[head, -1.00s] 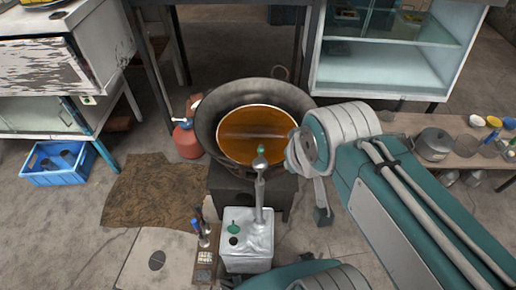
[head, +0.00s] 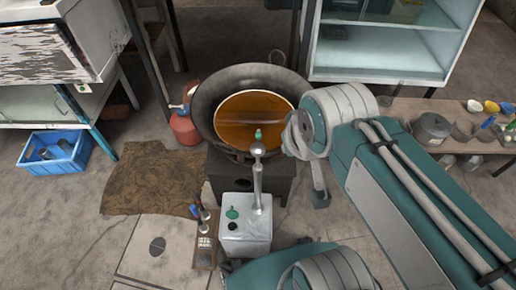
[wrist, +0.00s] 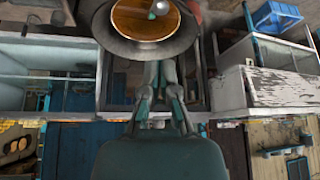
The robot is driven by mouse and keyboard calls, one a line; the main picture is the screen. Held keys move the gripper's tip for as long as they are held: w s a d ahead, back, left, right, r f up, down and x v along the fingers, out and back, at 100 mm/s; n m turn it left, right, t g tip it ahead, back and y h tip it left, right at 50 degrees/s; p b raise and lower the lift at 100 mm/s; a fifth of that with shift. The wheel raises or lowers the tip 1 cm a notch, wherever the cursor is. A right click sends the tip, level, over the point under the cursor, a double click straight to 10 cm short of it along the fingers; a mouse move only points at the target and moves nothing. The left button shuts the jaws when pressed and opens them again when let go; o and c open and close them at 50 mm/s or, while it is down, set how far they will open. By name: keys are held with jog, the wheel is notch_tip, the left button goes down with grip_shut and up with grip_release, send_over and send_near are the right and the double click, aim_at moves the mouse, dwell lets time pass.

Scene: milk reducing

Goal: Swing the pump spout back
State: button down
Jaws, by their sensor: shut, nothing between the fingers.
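The pump stands on a silver can (head: 245,236) in front of the stove. Its slim grey upright (head: 257,182) ends in a rounded head with a green tip (head: 258,135). In the head view this top overlaps the near edge of the orange-brown liquid in the pan (head: 202,118); I cannot tell which way the spout points. The green tip also shows at the top of the wrist view (wrist: 158,8). My gripper (head: 321,200) hangs to the right of the pump, apart from it. In the wrist view my gripper's fingers (wrist: 161,68) are together and empty.
The wide pan sits on a dark stove (head: 228,178). A red bottle (head: 186,130) stands left of it. A bench with bowls and a pot (head: 431,129) is at the right. A blue crate (head: 55,168) and brown mat (head: 150,182) lie left.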

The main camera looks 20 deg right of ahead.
jog(key=shift+c, duration=2.3)
grip_release()
jog(key=shift+w, duration=0.2)
jog(key=shift+o, duration=0.3)
jog(key=w+n+g, duration=0.1)
jog(key=w+n, duration=0.5)
jog(key=w, duration=0.3)
jog(key=shift+w+d+f+n+g, duration=0.3)
jog(key=n+g, duration=0.4)
jog(key=n, duration=1.3)
send_over(258, 134)
notch_tip(258, 134, down, 24)
notch_tip(258, 134, down, 11)
jog(key=shift+r, duration=0.1)
grip_shut()
